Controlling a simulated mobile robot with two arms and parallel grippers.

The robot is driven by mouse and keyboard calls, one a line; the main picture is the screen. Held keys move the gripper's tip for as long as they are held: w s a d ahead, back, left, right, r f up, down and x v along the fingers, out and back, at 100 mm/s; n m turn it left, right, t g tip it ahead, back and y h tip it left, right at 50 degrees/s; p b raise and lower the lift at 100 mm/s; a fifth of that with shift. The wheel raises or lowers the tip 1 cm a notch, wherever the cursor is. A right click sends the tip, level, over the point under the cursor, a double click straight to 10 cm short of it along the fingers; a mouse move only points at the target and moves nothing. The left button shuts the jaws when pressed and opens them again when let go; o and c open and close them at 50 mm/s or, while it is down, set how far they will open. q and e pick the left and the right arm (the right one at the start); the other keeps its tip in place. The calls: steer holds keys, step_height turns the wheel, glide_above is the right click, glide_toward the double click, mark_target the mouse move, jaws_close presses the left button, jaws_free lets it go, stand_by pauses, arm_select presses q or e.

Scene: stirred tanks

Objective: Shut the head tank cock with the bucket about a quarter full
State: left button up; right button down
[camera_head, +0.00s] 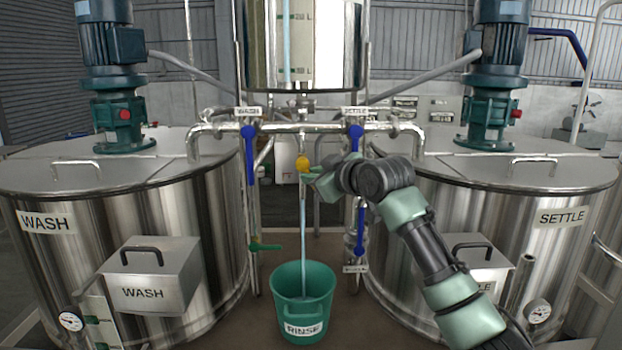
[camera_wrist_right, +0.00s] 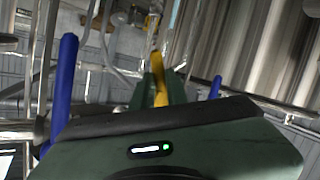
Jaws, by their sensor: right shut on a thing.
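The head tank (camera_head: 305,45) hangs at the top centre, and its cock with a yellow handle (camera_head: 303,163) is below the cross pipe. A pale blue stream (camera_head: 303,235) falls from the cock's outlet into the green bucket (camera_head: 303,320) labelled RINSE, so the cock is open. The bucket stands upright on the floor; the water level inside is hard to read. My right gripper (camera_head: 309,176) is at the cock. In the right wrist view, the yellow handle (camera_wrist_right: 159,80) is between its green fingers (camera_wrist_right: 163,88), shut on it. My left gripper is out of view.
The WASH tank (camera_head: 45,222) stands left and the SETTLE tank (camera_head: 560,217) right. Blue levers (camera_head: 249,155) (camera_head: 355,140) hang on either side of the cock. A lower green lever (camera_head: 265,247) is left of the stream. Brown floor around the bucket is clear.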

step_height(320, 180, up, 3)
steer(key=n+h, duration=0.3)
steer(key=n+g+h, duration=0.1)
steer(key=n+h, duration=0.3)
steer(key=shift+d+r+g, duration=0.15)
steer(key=shift+g, duration=0.15)
steer(key=shift+h, duration=0.3)
stand_by(0.4)
steer(key=c, duration=1.4)
jaws_free()
